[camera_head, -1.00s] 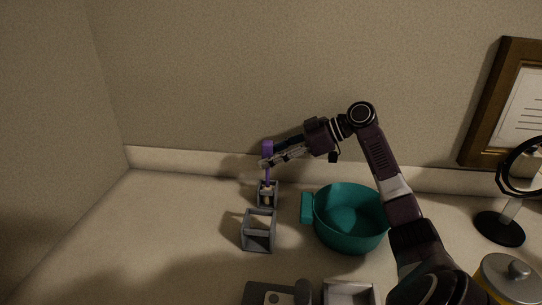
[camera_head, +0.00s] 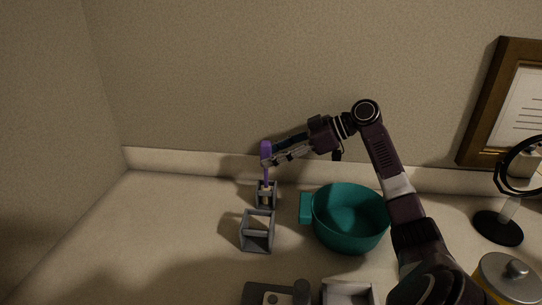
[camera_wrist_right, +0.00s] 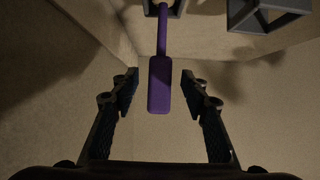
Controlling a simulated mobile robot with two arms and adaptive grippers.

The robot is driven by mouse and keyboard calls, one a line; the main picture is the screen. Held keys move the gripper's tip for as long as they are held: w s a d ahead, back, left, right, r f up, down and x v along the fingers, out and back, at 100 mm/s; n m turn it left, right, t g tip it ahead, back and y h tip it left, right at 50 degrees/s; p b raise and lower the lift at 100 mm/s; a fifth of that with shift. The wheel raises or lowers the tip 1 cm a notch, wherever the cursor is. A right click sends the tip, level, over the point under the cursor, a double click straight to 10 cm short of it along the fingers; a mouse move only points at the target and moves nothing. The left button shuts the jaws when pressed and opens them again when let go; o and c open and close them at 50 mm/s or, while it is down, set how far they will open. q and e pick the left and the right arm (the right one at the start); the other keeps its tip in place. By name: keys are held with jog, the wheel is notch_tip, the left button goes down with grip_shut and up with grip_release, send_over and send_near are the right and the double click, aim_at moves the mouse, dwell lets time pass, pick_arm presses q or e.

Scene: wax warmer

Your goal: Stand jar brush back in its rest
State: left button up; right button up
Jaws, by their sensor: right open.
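The jar brush (camera_head: 266,151) has a purple handle and stands about upright in a small grey rest (camera_head: 266,196) near the back wall. Its lower end is inside the rest's frame. My right gripper (camera_head: 272,158) is at the handle's height, just right of it. In the right wrist view the purple handle (camera_wrist_right: 160,84) lies between the two open fingers (camera_wrist_right: 160,88), with a gap on each side. The rest shows partly at the top of that view (camera_wrist_right: 176,6). My left gripper is not in view.
A second, larger grey open frame (camera_head: 257,232) stands just in front of the rest. A teal pot (camera_head: 349,218) with a side handle is to the right, under my right arm. A round mirror (camera_head: 499,228) and a lidded jar (camera_head: 507,280) stand far right. The counter's left is clear.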

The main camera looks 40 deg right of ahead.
jog(key=v, duration=0.6)
jog(key=shift+s, duration=0.2)
dwell(0.9)
jog(key=shift+d+r, duration=0.1)
jog(key=v, duration=1.2)
dwell(0.8)
